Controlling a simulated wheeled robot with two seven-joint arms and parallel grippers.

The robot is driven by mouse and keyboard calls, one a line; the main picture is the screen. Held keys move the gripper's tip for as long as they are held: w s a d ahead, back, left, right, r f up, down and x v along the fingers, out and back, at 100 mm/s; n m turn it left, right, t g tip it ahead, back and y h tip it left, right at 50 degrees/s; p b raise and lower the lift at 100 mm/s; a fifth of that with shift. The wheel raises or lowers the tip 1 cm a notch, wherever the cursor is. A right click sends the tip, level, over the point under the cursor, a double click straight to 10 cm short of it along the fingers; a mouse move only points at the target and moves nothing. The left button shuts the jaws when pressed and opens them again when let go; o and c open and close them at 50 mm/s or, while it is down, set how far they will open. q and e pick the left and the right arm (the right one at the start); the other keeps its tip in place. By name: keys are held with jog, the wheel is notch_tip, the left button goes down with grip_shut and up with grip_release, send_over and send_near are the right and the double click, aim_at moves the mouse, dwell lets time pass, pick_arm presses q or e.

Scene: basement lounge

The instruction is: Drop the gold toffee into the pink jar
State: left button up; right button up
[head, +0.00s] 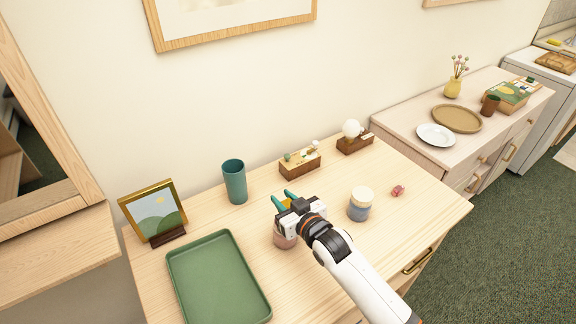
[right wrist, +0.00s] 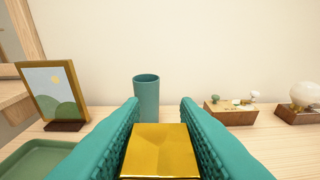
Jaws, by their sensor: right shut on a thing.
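The gold toffee (right wrist: 156,152) is a shiny gold block between the teal fingers of my right gripper (right wrist: 158,112), which is shut on it. The pink jar (head: 284,241) stands on the cabinet top, mostly covered in the head view by my right gripper and wrist. The jar does not show in the right wrist view. My left gripper is not in view.
A green tray (head: 262,300) lies left of the pink jar. A teal cup (head: 235,184) stands behind. A blue jar with a cream top (head: 360,206) and a small red sweet (head: 398,190) are to the right. A picture frame (head: 154,211) and wooden ornaments (head: 300,168) line the back.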

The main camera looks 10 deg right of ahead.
aim_at(288, 201)
pick_arm(q)
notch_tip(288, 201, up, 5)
jog(key=p, duration=0.3)
pick_arm(e)
jog(key=w+d+r, duration=0.2)
jog(key=w, duration=0.2)
pick_arm(q)
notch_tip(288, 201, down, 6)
jog(key=b, duration=0.5)
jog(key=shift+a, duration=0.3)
pick_arm(e)
jog(key=f, duration=0.6)
jog(key=shift+s+a+f, duration=0.15)
jog(key=shift+s+a, duration=0.1)
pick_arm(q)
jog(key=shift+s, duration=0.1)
pick_arm(e)
jog(key=o, duration=1)
